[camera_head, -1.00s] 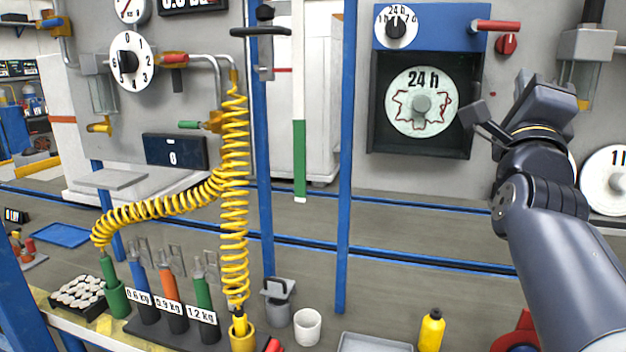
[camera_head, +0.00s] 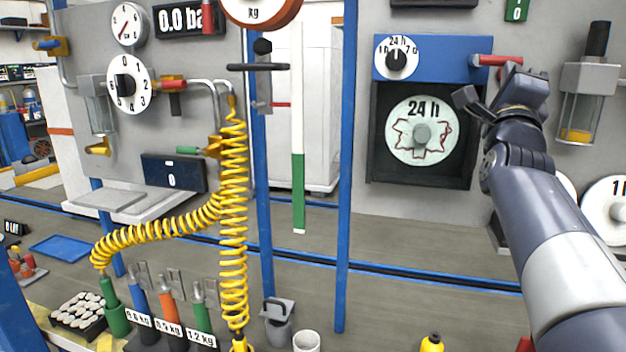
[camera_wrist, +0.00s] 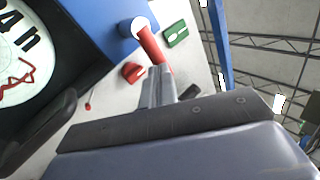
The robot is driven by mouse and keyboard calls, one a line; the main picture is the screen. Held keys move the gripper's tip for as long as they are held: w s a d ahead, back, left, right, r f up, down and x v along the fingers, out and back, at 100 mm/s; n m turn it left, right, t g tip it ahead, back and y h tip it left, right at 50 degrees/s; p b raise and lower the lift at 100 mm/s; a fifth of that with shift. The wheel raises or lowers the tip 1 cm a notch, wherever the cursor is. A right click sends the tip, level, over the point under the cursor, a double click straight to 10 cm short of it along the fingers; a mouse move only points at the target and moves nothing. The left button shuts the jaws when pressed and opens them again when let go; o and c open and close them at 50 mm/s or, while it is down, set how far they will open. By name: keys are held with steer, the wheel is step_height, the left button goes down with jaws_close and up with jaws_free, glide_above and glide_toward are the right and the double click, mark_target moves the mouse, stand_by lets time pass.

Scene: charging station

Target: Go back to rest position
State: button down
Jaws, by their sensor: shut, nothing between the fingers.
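My gripper shows in the wrist view as two silver fingers (camera_wrist: 159,80) held together with nothing between them, in front of a broad grey body. In the head view my arm reaches up from the lower right, and its dark wrist hides the fingertips. The wrist is beside the right edge of the blue timer box (camera_head: 431,25). A red lever (camera_head: 494,60) on that box is just above the wrist. In the wrist view the red lever (camera_wrist: 150,45) appears behind the fingertips; I cannot tell how far apart they are.
The 24 h dial (camera_head: 420,130) sits left of my wrist. A glass-sided unit (camera_head: 585,100) is on the wall to the right. Blue posts (camera_head: 345,200) and a coiled yellow hose (camera_head: 232,200) stand left. Open floor lies below the timer.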

steer(key=m+g+h+p, duration=0.1)
steer(key=m+p, duration=0.1)
steer(key=p, duration=0.2)
steer(key=a+f+m+g+h+p, duration=0.1)
steer(key=m+p, duration=0.2)
steer(key=p, duration=0.2)
steer(key=a+m+g+h+p, duration=0.1)
steer(key=m+g+h+p, duration=0.1)
steer(key=m+p, duration=0.1)
steer(key=shift+w+f+p, duration=0.25)
steer(key=shift+f+p, duration=0.15)
steer(key=shift+p, duration=0.35)
steer(key=shift+a+f+m+h+p, duration=0.1)
steer(key=shift+f+m+h+p, duration=0.1)
steer(key=shift+m+h+p, duration=0.15)
